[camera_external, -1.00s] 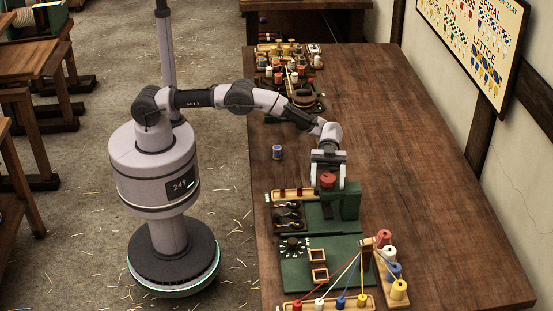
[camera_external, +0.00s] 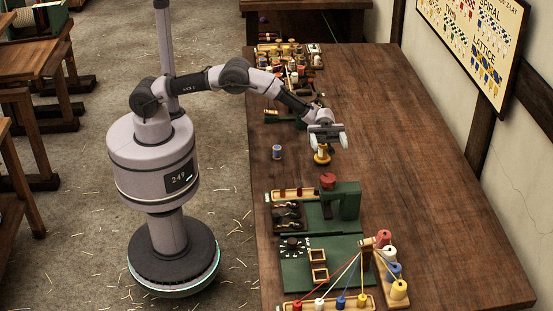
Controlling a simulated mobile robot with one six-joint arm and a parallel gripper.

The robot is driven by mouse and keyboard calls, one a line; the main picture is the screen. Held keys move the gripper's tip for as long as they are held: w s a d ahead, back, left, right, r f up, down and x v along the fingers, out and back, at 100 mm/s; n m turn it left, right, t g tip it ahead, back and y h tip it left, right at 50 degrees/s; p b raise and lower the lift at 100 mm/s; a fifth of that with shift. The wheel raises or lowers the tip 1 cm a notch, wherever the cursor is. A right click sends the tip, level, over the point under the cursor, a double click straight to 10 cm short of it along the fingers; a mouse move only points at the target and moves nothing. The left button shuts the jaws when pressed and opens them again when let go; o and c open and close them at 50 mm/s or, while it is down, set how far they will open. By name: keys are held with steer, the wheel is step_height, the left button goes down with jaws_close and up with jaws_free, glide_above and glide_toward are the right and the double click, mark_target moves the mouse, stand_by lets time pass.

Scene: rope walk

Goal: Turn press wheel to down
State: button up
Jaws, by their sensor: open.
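The red press wheel (camera_external: 327,181) sits on top of the green press (camera_external: 346,201) at the near part of the bench. Nothing touches the wheel. My gripper (camera_external: 326,141) is open, farther up the bench, behind and above the wheel and clear of it. Its two pale fingers are spread wide. A yellow and white spool (camera_external: 321,156) shows just below the gripper; I cannot tell whether the fingers touch it. The wheel's exact turn position is too small to read.
A blue spool (camera_external: 277,152) stands left of the gripper. A green board (camera_external: 296,270) with a dial and wooden frames lies in front of the press, with coloured cords and spools at right. Racks of spools stand at the far end. The bench's right side (camera_external: 430,190) is clear.

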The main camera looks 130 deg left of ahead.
steer(key=w+d+r+n+t+y+p, duration=0.2)
steer(key=w+d+r+n+t+y, duration=0.25)
steer(key=d+n+t+y, duration=0.55)
steer(key=s+f+n+g+y+p, duration=0.2)
steer(key=s+f+n+g+y, duration=0.65)
steer(key=s+y, duration=0.75)
steer(key=m+g+b, duration=0.1)
steer(key=b, duration=0.3)
glide_toward(337, 188)
steer(key=shift+y, duration=0.4)
steer(key=w+a+r, duration=0.1)
steer(key=w, duration=0.2)
steer(key=w+a+r, duration=0.1)
steer(key=w+a, duration=0.1)
steer(key=w+a+r, duration=0.1)
steer(key=w+a, duration=0.1)
steer(key=w, duration=0.1)
steer(key=shift+w+a+r, duration=0.2)
steer(key=shift+w+r, duration=0.1)
steer(key=shift+c, duration=0.5)
